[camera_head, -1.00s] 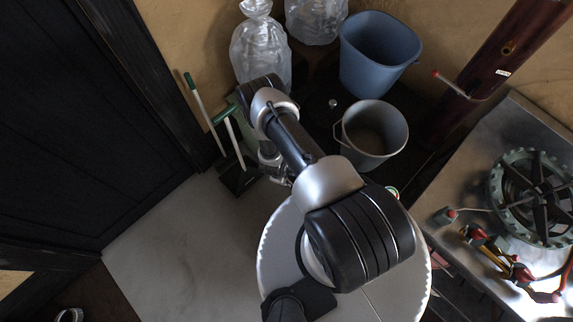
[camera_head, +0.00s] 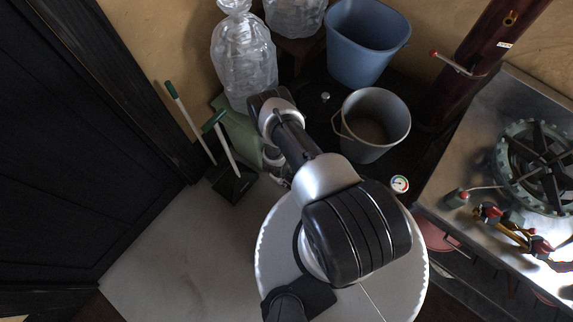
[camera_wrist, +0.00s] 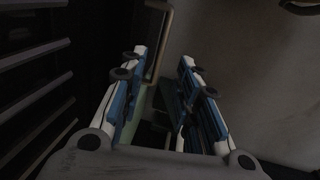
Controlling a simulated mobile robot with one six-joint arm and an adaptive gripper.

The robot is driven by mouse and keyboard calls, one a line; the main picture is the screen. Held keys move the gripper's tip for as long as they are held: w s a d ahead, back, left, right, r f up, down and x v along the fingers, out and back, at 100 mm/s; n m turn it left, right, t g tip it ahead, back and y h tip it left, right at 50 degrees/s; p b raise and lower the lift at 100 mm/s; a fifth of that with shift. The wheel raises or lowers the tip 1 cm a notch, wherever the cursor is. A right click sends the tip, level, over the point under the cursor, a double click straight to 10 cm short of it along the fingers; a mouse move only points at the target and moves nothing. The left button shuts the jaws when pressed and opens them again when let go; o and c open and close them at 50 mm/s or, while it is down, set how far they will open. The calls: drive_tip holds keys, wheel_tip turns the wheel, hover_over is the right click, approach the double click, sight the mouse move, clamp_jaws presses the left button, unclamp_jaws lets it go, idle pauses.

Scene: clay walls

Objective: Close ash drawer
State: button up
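My gripper (camera_wrist: 163,62) shows in the wrist view as two blue and white fingers, spread apart with nothing held between them. A pale bent bar (camera_wrist: 160,45), like a handle or frame edge, stands just beyond the fingertips; I cannot tell whether it touches them. I cannot clearly make out the ash drawer in either view. In the head view, my arm hides most of the area around my gripper, beside the dark surface under the buckets.
A dustpan (camera_head: 234,183) and green-tipped handles are left of my arm. A steel worktop with a burner (camera_head: 545,165) is at right. Pale floor (camera_head: 180,250) is open at lower left.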

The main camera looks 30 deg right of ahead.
sight(286, 180)
drive_tip(key=f+b, duration=0.1)
drive_tip(key=f, duration=0.1)
drive_tip(key=f+b, duration=0.2)
drive_tip(key=d+f+b, duration=0.1)
drive_tip(key=f, duration=0.1)
drive_tip(key=shift+w+d+f+b, duration=0.1)
drive_tip(key=shift+w+f+b, duration=0.15)
drive_tip(key=shift+f+b, duration=0.1)
drive_tip(key=shift+c, duration=0.4)
clamp_jaws()
drive_tip(key=shift+d, duration=0.1)
